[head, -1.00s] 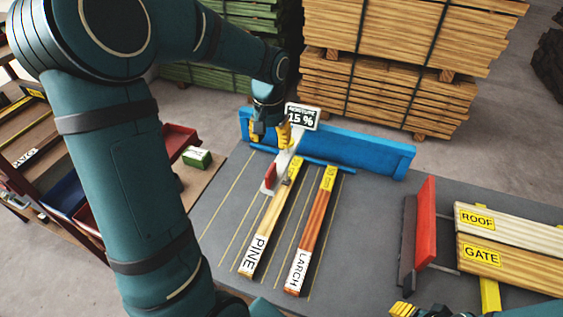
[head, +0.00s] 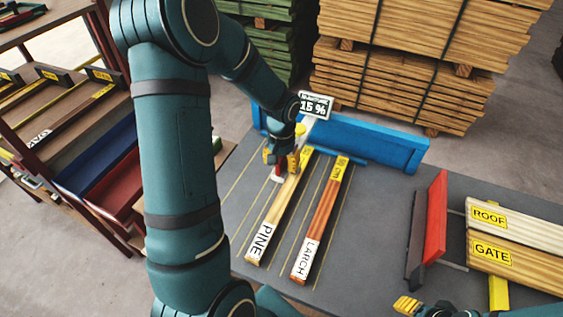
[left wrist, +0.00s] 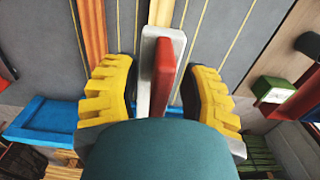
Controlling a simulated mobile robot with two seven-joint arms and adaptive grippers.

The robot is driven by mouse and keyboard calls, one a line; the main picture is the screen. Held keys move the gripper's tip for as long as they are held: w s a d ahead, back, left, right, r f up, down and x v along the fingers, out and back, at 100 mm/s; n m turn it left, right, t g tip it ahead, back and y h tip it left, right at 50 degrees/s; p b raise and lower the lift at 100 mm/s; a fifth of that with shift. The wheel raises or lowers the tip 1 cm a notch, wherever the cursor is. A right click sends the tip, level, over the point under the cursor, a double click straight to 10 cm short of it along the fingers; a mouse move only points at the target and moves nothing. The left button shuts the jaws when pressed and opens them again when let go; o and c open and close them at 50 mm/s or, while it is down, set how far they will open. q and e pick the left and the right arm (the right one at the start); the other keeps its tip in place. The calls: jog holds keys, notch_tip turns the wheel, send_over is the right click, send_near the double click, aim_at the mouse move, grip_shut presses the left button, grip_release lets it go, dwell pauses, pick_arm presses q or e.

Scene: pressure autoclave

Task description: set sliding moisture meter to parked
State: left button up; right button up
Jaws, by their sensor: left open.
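The moisture meter has a white display (head: 316,106) reading 15 %. Its pale arm reaches down from the display by the blue rail (head: 346,155), over the far end of the PINE board (head: 275,220). Its red handle (head: 278,171) is partly hidden by my left gripper (head: 286,160) in the head view. In the left wrist view the red handle (left wrist: 163,76) stands on the pale meter body (left wrist: 148,62), between the spread yellow fingers of my left gripper (left wrist: 163,75), with gaps on both sides. My right gripper (head: 407,306) shows only in part at the bottom edge; its jaws are unclear.
The LARCH board (head: 320,222) lies right of PINE on the grey table (head: 385,225). A blue trough (head: 375,150) runs behind. A red upright plate (head: 435,215) and the ROOF and GATE boards (head: 510,255) are at right. A rack (head: 80,160) stands at left.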

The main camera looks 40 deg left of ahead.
pick_arm(q)
jog(key=shift+f, duration=0.1)
grip_shut()
jog(key=shift+d, duration=0.15)
